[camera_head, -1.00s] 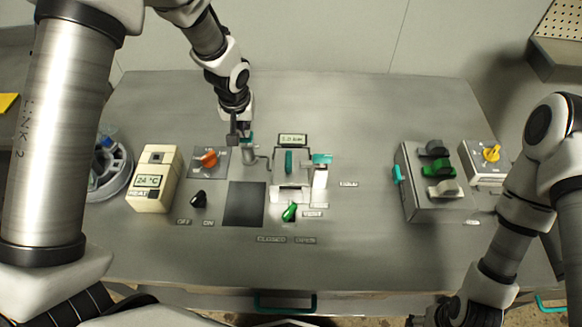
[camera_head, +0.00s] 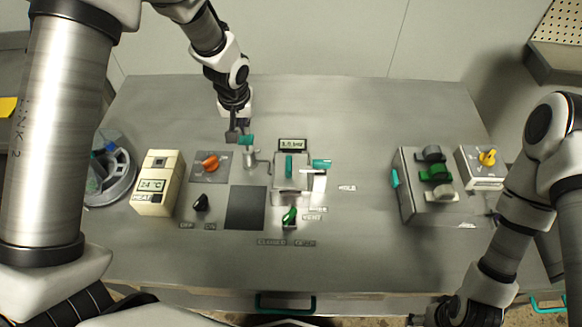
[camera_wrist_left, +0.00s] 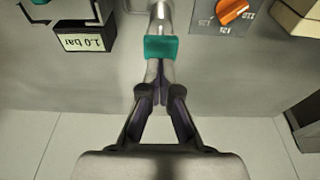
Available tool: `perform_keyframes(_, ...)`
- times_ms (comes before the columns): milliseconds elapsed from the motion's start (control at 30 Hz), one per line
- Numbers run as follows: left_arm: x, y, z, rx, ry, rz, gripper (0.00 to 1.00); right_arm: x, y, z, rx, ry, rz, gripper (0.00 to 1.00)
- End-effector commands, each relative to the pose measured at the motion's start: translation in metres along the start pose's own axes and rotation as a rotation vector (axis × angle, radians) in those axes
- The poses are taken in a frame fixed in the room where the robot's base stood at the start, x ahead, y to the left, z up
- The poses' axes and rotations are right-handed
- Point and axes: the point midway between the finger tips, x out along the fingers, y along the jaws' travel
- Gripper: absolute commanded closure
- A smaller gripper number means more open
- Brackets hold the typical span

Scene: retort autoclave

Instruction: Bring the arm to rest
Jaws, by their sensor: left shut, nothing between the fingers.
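My left gripper (camera_head: 236,136) is shut and empty at the back of the panel, just left of a teal-topped valve post (camera_head: 247,141). In the left wrist view my left gripper's closed fingers (camera_wrist_left: 162,95) point at the teal valve handle (camera_wrist_left: 161,47); whether they touch it is unclear. My right arm (camera_head: 520,215) hangs on the right side, and its gripper is not clearly visible at the bottom edge.
Around the post are an orange knob (camera_head: 211,162), a cream thermometer box (camera_head: 158,184), a pressure display (camera_head: 292,144) and a teal-handled box (camera_head: 289,172). A switch box (camera_head: 418,205) stands at right. The table's back strip (camera_head: 340,95) is clear.

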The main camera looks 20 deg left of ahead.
Motion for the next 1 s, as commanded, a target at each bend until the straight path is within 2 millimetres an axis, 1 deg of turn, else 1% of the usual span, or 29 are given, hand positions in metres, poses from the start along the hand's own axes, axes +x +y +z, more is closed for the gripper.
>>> perform_keyframes(33, -0.012, 0.0, -0.002, 0.0, 0.0, 0.0, 1.0, -0.011, 0.0, 0.0, 0.0, 0.0, 0.0, 0.34)
perform_keyframes(233, -0.033, 0.0, -0.006, 0.0, -0.001, 0.0, 1.0, -0.027, 0.0, 0.0, 0.0, 0.0, 0.0, 0.34)
perform_keyframes(767, -0.033, 0.0, -0.007, 0.0, 0.0, 0.0, 1.0, -0.026, 0.0, 0.0, 0.0, 0.0, 0.0, 0.34)
perform_keyframes(867, -0.044, 0.0, -0.009, 0.0, 0.0, 0.0, 1.0, -0.037, 0.0, 0.0, 0.0, -0.001, 0.0, 0.34)
perform_keyframes(900, -0.052, 0.0, -0.011, 0.0, 0.0, 0.0, 1.0, -0.046, 0.0, 0.0, 0.0, -0.001, 0.0, 0.34)
perform_keyframes(967, -0.063, 0.0, -0.013, 0.0, 0.0, 0.0, 1.0, -0.058, 0.0, 0.0, 0.0, 0.0, 0.0, 0.34)
perform_keyframes(1000, -0.073, 0.0, -0.015, 0.0, 0.0, 0.0, 1.0, -0.067, -0.001, 0.0, 0.0, 0.0, 0.0, 0.34)
